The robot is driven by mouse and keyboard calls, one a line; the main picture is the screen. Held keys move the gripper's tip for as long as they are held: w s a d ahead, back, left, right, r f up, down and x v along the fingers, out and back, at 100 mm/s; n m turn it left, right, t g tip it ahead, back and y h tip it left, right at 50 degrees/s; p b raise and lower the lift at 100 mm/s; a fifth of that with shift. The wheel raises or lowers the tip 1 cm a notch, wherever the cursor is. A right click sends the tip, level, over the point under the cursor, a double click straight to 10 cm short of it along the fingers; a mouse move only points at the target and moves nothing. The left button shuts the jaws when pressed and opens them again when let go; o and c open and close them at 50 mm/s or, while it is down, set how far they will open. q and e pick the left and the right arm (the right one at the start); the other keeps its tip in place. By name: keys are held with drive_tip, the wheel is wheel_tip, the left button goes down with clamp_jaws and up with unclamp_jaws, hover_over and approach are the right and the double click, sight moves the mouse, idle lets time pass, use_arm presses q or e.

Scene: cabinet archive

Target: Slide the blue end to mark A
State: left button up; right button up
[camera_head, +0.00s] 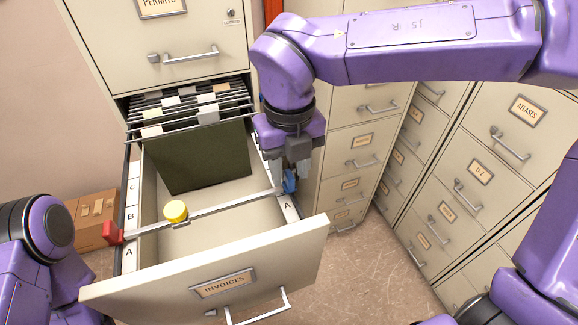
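An open cabinet drawer (215,262) labelled INVOICES has a metal bar (228,203) lying slantwise across it. The bar has a red end (113,233) on the left rim, between marks A (128,254) and B (130,214), and a yellow knob (176,211). Its blue end (289,182) is at the right rim, a little behind the right mark A (287,207). My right gripper (294,172) points down at the blue end and partly hides it. I cannot tell whether its fingers are closed on it. My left arm shows at lower left; its gripper is out of view.
A dark green divider (200,158) and hanging folders (185,105) fill the drawer's back. A cardboard box (92,222) stands left of the drawer. More cabinets (455,170) with handles stand on the right. Open floor (370,270) shows right of the drawer front.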

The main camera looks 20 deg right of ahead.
drive_tip(key=shift+f, duration=0.55)
drive_tip(key=shift+s, duration=0.15)
clamp_jaws()
drive_tip(key=shift+s, duration=0.2)
drive_tip(key=shift+c, duration=0.6)
unclamp_jaws()
drive_tip(key=shift+o, duration=0.6)
drive_tip(key=shift+w, duration=0.15)
drive_tip(key=shift+r, duration=0.1)
